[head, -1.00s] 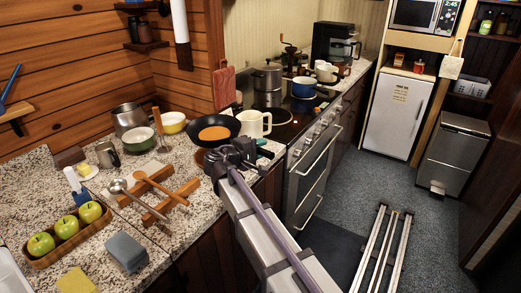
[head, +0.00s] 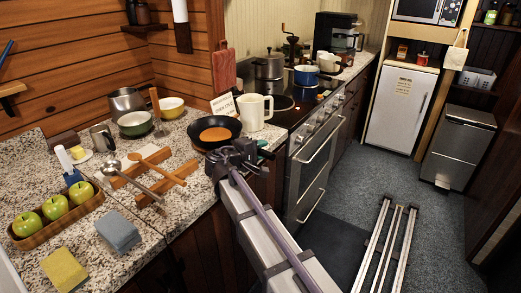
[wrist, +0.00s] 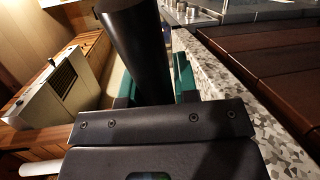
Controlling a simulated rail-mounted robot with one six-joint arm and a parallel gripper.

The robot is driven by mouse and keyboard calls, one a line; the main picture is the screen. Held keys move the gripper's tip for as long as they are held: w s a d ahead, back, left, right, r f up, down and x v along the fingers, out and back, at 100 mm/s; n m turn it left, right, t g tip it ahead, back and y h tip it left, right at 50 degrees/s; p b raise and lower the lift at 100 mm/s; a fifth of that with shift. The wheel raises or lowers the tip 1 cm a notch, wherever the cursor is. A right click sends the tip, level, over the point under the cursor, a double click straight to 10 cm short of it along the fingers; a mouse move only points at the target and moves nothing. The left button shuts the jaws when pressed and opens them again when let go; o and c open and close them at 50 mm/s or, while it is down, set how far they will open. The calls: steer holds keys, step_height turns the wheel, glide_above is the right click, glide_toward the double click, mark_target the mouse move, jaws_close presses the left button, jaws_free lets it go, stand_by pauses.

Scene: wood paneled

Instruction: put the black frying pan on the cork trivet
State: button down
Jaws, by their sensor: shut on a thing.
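The black frying pan (head: 229,127) is low over the counter's front edge, roughly level, with a flat round orange-brown disc (head: 214,134) inside it. My gripper (head: 241,152) is at the pan's near right side, shut on its handle. In the wrist view the thick black handle (wrist: 137,45) runs up between the teal fingertips of my gripper (wrist: 155,88). The cork trivet is not clearly seen now; the pan covers the spot where a brown round edge showed earlier. I cannot tell whether the pan touches anything below.
A cream mug (head: 254,113) stands close behind the pan, with a small white sign (head: 223,107) beside it. Wooden bars (head: 152,176) with a ladle and spoon lie to the left. Bowls (head: 137,123) stand behind. The stove (head: 297,110) is at right.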

steer(key=shift+f+b, duration=0.3)
steer(key=shift+c, duration=2.4)
jaws_free()
steer(key=shift+r, duration=0.1)
steer(key=shift+s, duration=0.1)
steer(key=p+v, duration=0.1)
steer(key=v, duration=0.9)
steer(key=shift+s+a+p, duration=0.25)
steer(key=shift+a+p, duration=0.05)
steer(key=shift+p, duration=0.1)
